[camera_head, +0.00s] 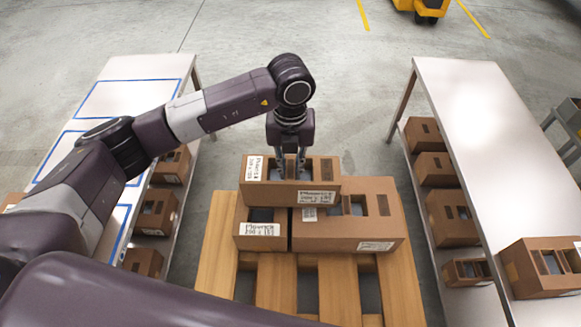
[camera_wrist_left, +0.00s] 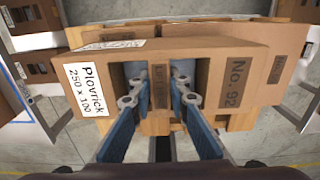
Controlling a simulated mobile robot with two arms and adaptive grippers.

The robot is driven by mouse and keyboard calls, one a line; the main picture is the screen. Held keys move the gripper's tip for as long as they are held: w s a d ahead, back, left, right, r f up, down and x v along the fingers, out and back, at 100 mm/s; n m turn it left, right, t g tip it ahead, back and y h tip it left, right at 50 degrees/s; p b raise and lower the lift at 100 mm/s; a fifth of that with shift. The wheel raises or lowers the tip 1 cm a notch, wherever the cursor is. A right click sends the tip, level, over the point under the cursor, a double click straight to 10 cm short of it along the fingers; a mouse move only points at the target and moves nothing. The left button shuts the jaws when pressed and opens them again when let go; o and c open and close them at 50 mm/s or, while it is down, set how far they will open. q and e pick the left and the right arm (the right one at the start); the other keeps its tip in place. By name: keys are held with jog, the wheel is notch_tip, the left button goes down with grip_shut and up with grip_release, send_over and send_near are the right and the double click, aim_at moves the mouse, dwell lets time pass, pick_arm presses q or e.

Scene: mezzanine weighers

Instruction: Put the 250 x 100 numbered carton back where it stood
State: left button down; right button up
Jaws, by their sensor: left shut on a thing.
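The numbered carton (camera_head: 328,170) is brown, with a white "Plovrick 250 x 100" label and "No. 92" printed on it, as the left wrist view (camera_wrist_left: 215,85) shows. My left gripper (camera_head: 290,168) is over it from above, its fingers in the two top slots, shut on the strip between them. The carton is level, over two other cartons on a wooden pallet (camera_head: 215,262); whether it rests on them or hangs just above, I cannot tell. One lower carton (camera_head: 262,228) is at left, a larger one (camera_head: 385,225) at right. My right gripper is out of view.
A left table (camera_head: 137,70) has blue outlined areas on its bare top and several cartons on its lower shelf. A right table (camera_head: 480,120) has one carton (camera_head: 530,285) near its front and several below. A yellow vehicle (camera_head: 425,8) stands far back. Floor shows between pallet and tables.

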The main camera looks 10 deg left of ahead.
pick_arm(q)
jog(key=shift+f, duration=0.15)
jog(key=c, duration=1.8)
grip_release()
jog(key=shift+o, duration=0.2)
notch_tip(320, 180, up, 12)
